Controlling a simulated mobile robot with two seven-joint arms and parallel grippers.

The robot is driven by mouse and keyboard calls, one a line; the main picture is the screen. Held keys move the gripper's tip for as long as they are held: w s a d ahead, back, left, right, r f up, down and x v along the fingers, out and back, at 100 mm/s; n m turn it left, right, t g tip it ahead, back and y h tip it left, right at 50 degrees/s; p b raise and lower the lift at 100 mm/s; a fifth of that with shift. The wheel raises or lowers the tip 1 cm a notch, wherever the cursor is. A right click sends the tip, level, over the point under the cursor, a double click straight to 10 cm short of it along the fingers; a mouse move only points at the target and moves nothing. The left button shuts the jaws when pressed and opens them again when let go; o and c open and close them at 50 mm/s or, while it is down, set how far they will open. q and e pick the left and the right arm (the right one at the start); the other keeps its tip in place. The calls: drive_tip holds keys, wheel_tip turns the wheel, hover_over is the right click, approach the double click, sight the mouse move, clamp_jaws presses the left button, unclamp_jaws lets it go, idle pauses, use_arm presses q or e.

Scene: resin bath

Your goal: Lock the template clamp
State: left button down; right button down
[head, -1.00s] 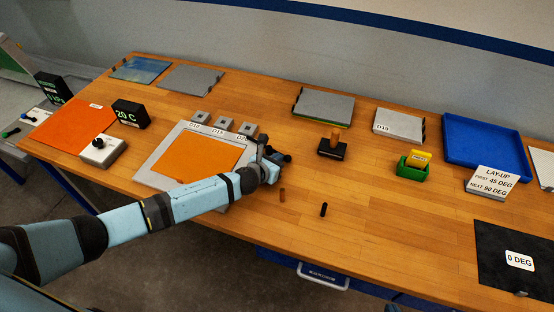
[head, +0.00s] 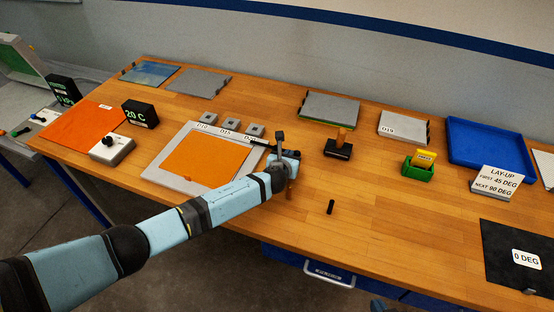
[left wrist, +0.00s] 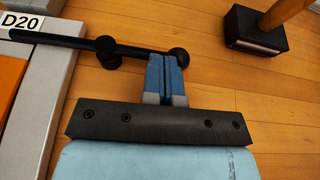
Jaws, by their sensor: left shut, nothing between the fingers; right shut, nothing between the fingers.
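The template clamp shows in the left wrist view as a black lever (left wrist: 65,40) with a round knob at its right end, lying over the edge of the grey template plate (left wrist: 55,85) near the D20 label. In the head view a bit of its black bar (head: 258,142) shows at the plate's right corner. An orange sheet (head: 205,160) lies on the plate. My left gripper (head: 284,157) is shut and empty beside the plate. In the left wrist view its blue fingertips (left wrist: 168,65) are right by the knob; I cannot tell whether they touch.
A wooden-handled black block (head: 338,150) and a green holder (head: 418,172) are farther right. Small grey blocks (head: 230,125) line the plate's back. The table between peg and black sheet (head: 500,240) is clear.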

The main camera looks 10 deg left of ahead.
drive_tip(key=shift+s+f, duration=0.25)
drive_tip(key=shift+s, duration=0.1)
